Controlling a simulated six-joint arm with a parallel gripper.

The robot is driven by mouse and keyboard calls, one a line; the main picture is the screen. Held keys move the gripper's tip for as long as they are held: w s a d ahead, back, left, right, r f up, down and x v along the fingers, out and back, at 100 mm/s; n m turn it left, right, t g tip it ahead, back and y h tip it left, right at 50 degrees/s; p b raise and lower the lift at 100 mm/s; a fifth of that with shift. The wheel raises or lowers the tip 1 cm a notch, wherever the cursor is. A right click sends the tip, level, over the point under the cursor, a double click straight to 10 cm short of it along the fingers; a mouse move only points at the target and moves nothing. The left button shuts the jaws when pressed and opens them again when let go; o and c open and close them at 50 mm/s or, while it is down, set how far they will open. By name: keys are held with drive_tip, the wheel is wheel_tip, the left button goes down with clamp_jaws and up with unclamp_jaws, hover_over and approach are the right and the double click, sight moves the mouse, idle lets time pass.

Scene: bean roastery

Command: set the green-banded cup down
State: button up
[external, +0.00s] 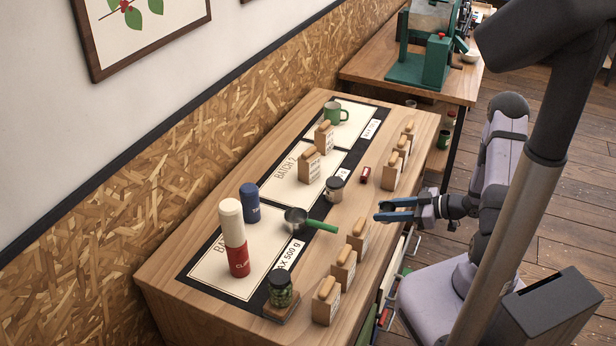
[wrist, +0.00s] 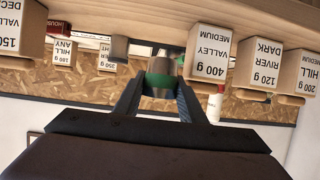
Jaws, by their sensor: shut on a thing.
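In the wrist view, which is upside down, the green-banded cup (wrist: 161,82) shows as a short grey cylinder with a green band, between the tips of my two fingers. My gripper (wrist: 160,92) is shut on it. In the external view my gripper (external: 384,212) is at the right side of the wooden table, in the gap between two groups of paper bags. There I cannot clearly make out the cup at the fingertips.
Paper bags (external: 343,268) stand along the near edge. A small grey cup with a dark top (external: 335,190), a green-handled scoop (external: 297,218) and a red box (external: 365,174) are on the table. A green mug (external: 333,112) and tall red-and-cream cylinder (external: 234,240) stand on mats.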

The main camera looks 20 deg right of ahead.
drive_tip(key=shift+n+y, duration=0.3)
drive_tip(key=shift+n, duration=0.1)
drive_tip(key=w+d+f+b, duration=0.1)
drive_tip(key=w, duration=0.1)
drive_tip(key=w+d+f+b, duration=0.1)
drive_tip(key=w+f, duration=0.1)
drive_tip(key=shift+d+f, duration=0.15)
drive_tip(key=shift+d, duration=0.2)
drive_tip(key=shift+m, duration=0.4)
drive_tip(key=w, duration=0.2)
drive_tip(key=w+b, duration=0.1)
drive_tip(key=w, duration=0.3)
drive_tip(key=shift+d+f, duration=0.1)
drive_tip(key=shift+d, duration=0.2)
drive_tip(key=w+a+r+m+t+h+b, duration=0.1)
drive_tip(key=w+b, duration=0.1)
drive_tip(key=w, duration=0.4)
drive_tip(key=w+a+r+m+t+h+b, duration=0.1)
drive_tip(key=w+a+r+b, duration=0.1)
drive_tip(key=w, duration=0.3)
drive_tip(key=w+a+r+m+t+h+b, duration=0.15)
drive_tip(key=w+a+r+b, duration=0.35)
drive_tip(key=w+a, duration=0.5)
drive_tip(key=s+a+f+m+h+b, duration=0.15)
drive_tip(key=a+b, duration=0.25)
drive_tip(key=a, duration=0.8)
drive_tip(key=shift+a+f+p, duration=0.1)
drive_tip(key=shift+f+p, duration=0.25)
drive_tip(key=shift+f, duration=4.9)
